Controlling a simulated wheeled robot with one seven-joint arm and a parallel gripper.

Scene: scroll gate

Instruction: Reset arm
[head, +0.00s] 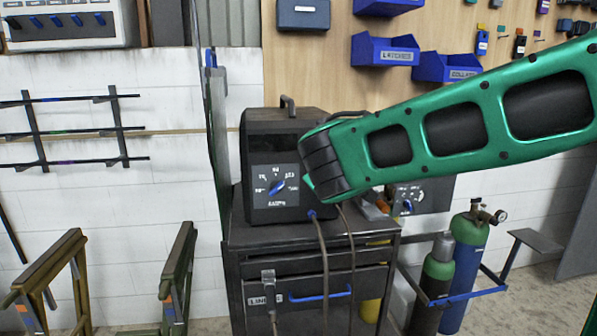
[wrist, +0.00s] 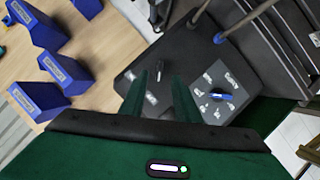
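My green arm crosses the right half of the head view, in front of the dark welding machine and the wall behind it. Its black ridged end part covers the machine's right side; I cannot make out the fingers there. In the wrist view my gripper (wrist: 160,84) shows two dark green fingers, apart with an empty gap between them. Beyond them is a dark grey panel (wrist: 193,122) with a blue knob (wrist: 220,95) and white markings.
The welding machine (head: 262,140) stands on a tool cabinet (head: 258,235), with cables hanging in front. Gas cylinders (head: 465,262) stand right of it. Blue bins (head: 385,50) hang on the wooden board above. Trestles (head: 50,265) stand at left.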

